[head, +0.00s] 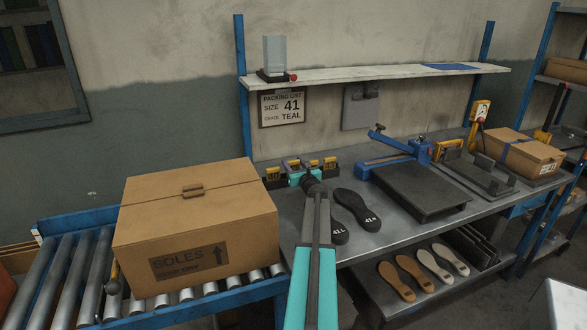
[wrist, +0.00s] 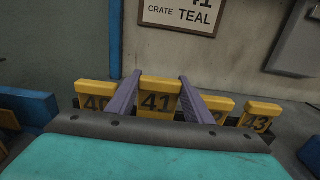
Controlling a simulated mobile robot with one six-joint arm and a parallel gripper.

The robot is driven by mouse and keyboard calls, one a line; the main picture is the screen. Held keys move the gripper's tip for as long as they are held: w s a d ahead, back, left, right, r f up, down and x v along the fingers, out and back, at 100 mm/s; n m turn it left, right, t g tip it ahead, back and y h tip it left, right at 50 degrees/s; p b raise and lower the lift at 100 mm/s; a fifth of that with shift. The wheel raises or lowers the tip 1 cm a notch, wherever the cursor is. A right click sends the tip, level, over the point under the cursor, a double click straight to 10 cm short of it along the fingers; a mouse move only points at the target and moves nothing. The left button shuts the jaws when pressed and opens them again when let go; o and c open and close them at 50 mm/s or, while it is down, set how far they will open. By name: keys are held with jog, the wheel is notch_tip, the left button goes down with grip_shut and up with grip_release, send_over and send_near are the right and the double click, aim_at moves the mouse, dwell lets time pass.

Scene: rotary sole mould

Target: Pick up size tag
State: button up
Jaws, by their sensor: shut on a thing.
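Yellow size tags stand in a dark rack (head: 328,172) at the back of the bench. In the wrist view, tag 41 (wrist: 158,102) sits between the two purple fingers of my gripper (wrist: 160,78), which is shut on it. Tag 40 (wrist: 96,98) is to its left; tag 42 (wrist: 217,108), partly hidden by a finger, and tag 43 (wrist: 260,116) are to its right. In the head view my gripper (head: 298,165) is at the rack, and tag 41 is mostly hidden there. I cannot tell whether tag 41 is clear of the rack.
A packing list sign (head: 282,108) reads size 41, crate teal. Two dark soles (head: 357,209) lie on the bench right of my arm, near a blue-handled press (head: 410,185). A large cardboard box (head: 195,228) stands on the roller conveyor (head: 75,265) at left. A shelf (head: 380,75) hangs above.

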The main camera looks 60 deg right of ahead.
notch_tip(320, 180, up, 8)
jog(key=shift+r, duration=0.1)
dwell(0.4)
dwell(0.5)
